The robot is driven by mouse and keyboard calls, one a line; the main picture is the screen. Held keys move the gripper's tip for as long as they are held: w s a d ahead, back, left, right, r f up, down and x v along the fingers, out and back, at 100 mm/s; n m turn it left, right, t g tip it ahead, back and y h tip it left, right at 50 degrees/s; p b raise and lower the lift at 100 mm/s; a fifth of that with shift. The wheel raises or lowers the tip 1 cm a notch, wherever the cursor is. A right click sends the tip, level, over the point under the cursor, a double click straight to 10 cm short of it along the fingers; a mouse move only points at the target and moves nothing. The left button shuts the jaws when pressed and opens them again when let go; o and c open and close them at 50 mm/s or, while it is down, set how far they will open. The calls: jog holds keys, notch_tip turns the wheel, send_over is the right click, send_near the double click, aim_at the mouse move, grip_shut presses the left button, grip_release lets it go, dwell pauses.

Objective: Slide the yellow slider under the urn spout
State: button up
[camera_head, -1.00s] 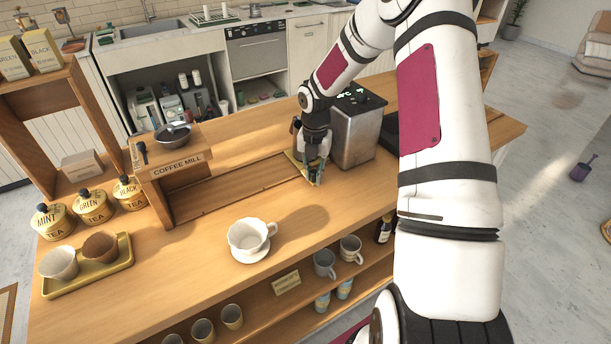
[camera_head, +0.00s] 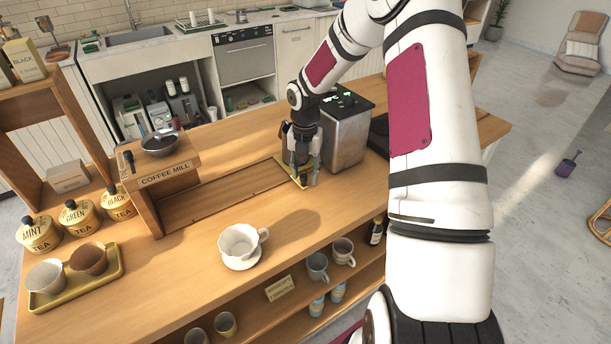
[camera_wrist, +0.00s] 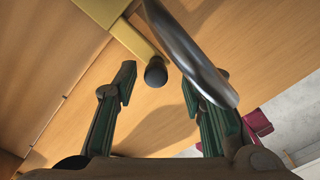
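The yellow slider (camera_head: 284,164) lies at the right end of a long recessed track in the wooden counter, beside the steel urn (camera_head: 346,138). In the wrist view, its yellow bar (camera_wrist: 136,40) ends in a dark round knob (camera_wrist: 155,72). A shiny metal tube (camera_wrist: 186,48), apparently the urn spout, crosses close by the knob and partly covers the view. My gripper (camera_head: 308,181) is low beside the urn, and its fingers hide part of the slider. In the wrist view, my gripper (camera_wrist: 160,88) is open, with the knob just beyond and between the fingertips, apparently not gripped.
A white cup (camera_head: 240,243) on a saucer stands on clear counter in front.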

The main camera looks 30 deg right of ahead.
notch_tip(320, 180, up, 10)
jog(key=shift+r, duration=0.15)
jog(key=shift+d, duration=0.1)
dwell(0.6)
jog(key=s+a+r+m+t+h, duration=0.1)
jog(key=s+a+r+m, duration=0.45)
jog(key=r, duration=0.25)
jog(key=s+a+r+m+t+h, duration=0.1)
jog(key=s+a+r+m, duration=0.4)
jog(key=r+m, duration=0.15)
jog(key=s+a+r+m+t+y, duration=0.1)
jog(key=s+a+r+m, duration=0.1)
jog(key=s+a+m, duration=0.2)
jog(key=s+a+r+m+t+y, duration=0.1)
jog(key=s+a+m, duration=0.3)
jog(key=s+m, duration=0.7)
jog(key=shift+s+r+t, duration=0.7)
jog(key=shift+s+r, duration=0.15)
jog(key=shift+s, duration=0.35)
